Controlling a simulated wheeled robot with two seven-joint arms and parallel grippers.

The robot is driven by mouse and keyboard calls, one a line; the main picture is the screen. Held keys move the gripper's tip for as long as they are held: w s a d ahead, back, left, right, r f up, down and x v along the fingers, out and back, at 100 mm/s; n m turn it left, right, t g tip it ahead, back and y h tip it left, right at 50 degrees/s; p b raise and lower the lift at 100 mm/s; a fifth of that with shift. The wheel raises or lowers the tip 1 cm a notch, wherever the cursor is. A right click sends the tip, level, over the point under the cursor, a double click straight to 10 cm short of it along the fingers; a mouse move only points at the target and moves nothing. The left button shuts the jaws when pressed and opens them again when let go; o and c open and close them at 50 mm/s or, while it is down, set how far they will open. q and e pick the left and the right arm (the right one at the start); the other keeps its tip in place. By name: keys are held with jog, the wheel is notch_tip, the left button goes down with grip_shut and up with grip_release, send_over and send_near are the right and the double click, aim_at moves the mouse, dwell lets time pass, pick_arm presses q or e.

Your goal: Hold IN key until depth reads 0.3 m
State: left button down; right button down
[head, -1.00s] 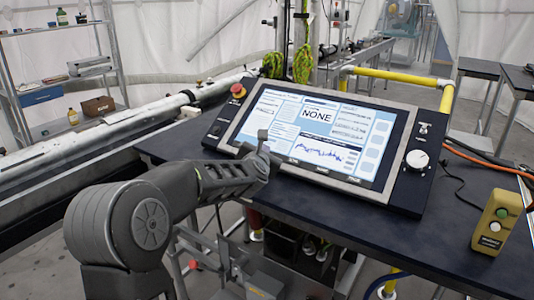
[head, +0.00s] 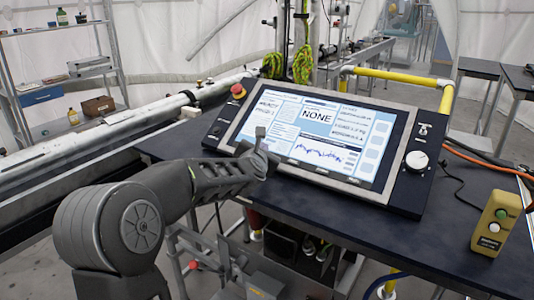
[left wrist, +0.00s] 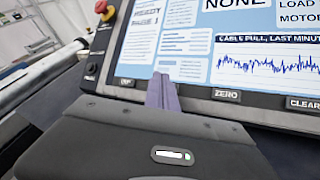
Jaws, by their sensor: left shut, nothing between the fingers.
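The control console (head: 405,182) has a tilted screen (head: 318,138) reading NONE above a jagged blue trace. My left gripper (head: 260,140) is shut and empty at the screen's lower left edge. In the left wrist view its closed fingertips (left wrist: 162,90) point at the lower bezel, left of the ZERO label (left wrist: 227,95). Another bezel label (left wrist: 127,82) is left of the fingers, too small to read surely. I cannot tell which key is IN or whether the fingertips touch one. I cannot make out a depth figure. My right gripper is not in view.
A red stop button (head: 238,91) is at the console's upper left. A white knob (head: 417,160) is on its right panel. A yellow button box (head: 496,222) stands on the right of the dark table (head: 440,222). A yellow rail (head: 395,76) runs behind.

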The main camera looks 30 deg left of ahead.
pick_arm(q)
jog(key=s+r+p, duration=0.1)
jog(key=r, duration=0.1)
jog(key=s+r+p, duration=0.1)
jog(key=s+r, duration=0.1)
dwell(0.6)
jog(key=shift+w, duration=0.1)
dwell(0.4)
